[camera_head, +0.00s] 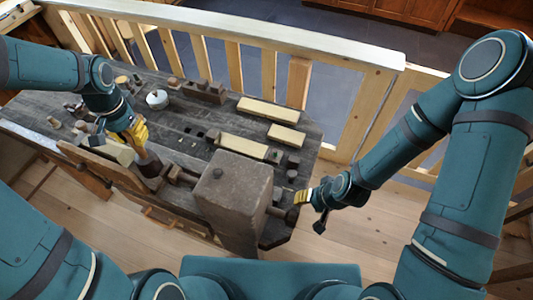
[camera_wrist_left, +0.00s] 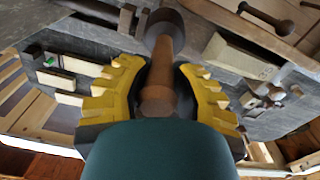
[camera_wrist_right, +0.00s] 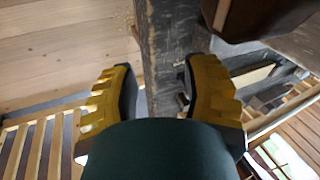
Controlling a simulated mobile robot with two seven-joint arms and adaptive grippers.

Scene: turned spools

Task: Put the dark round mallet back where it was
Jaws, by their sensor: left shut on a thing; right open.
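The dark round mallet (camera_wrist_left: 164,28) is in my left gripper (camera_wrist_left: 158,88). In the left wrist view its lighter wooden handle lies between the yellow fingers and its dark head points away from the wrist. In the head view the mallet's dark head (camera_head: 148,164) shows just below my left gripper (camera_head: 135,133), over the left part of the bench. I cannot tell whether the head touches anything. My right gripper (camera_head: 303,197) is open and empty at the bench's right end; its spread fingers also show in the right wrist view (camera_wrist_right: 160,95).
The dark workbench (camera_head: 185,130) carries a large wooden block (camera_head: 232,190) at its front right. Pale boards (camera_head: 268,111) and small dark pieces lie on the right half. A white round pot (camera_head: 157,98) stands near the back. A wooden railing (camera_head: 240,35) runs behind.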

